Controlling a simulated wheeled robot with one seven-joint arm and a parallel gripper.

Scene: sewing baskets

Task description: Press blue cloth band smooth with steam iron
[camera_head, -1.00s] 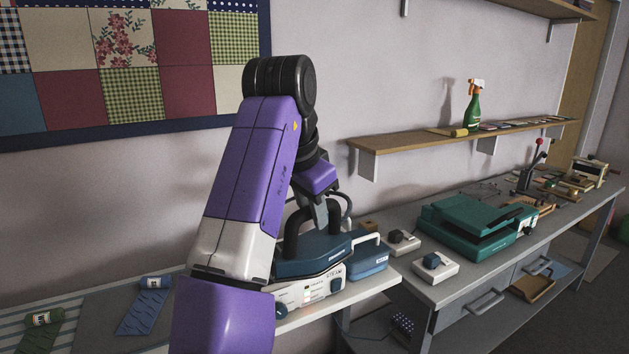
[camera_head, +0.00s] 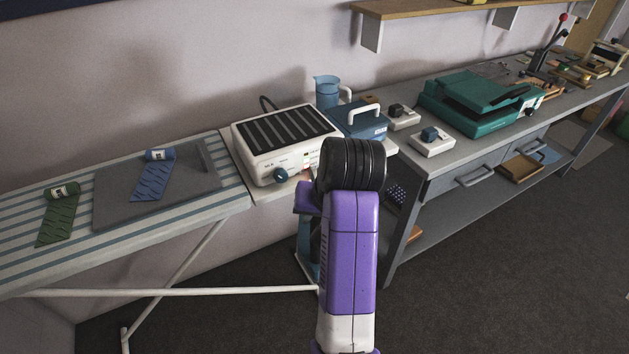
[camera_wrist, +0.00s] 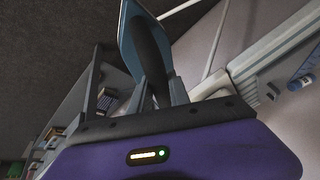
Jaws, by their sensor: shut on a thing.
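The blue cloth band (camera_head: 152,184) lies wrinkled on a grey pad on the ironing board, unrolled from a small blue roll (camera_head: 160,155). A blue roll also shows at the right edge of the wrist view (camera_wrist: 302,82). My gripper (camera_wrist: 160,88) is shut on the dark handle of the blue steam iron (camera_wrist: 132,35). In the head view my arm hides most of the iron; a blue edge (camera_head: 304,263) shows left of the arm. The iron is in the air in front of the bench, apart from the band, to its right. The iron's sole is hard to see.
A white iron station (camera_head: 262,165) with a bare ribbed top stands right of the ironing board (camera_head: 215,190). A green band (camera_head: 57,222) lies left of the pad (camera_head: 110,205). A blue jug (camera_head: 326,92), a blue box (camera_head: 362,122) and a teal press (camera_head: 470,108) stand behind and right.

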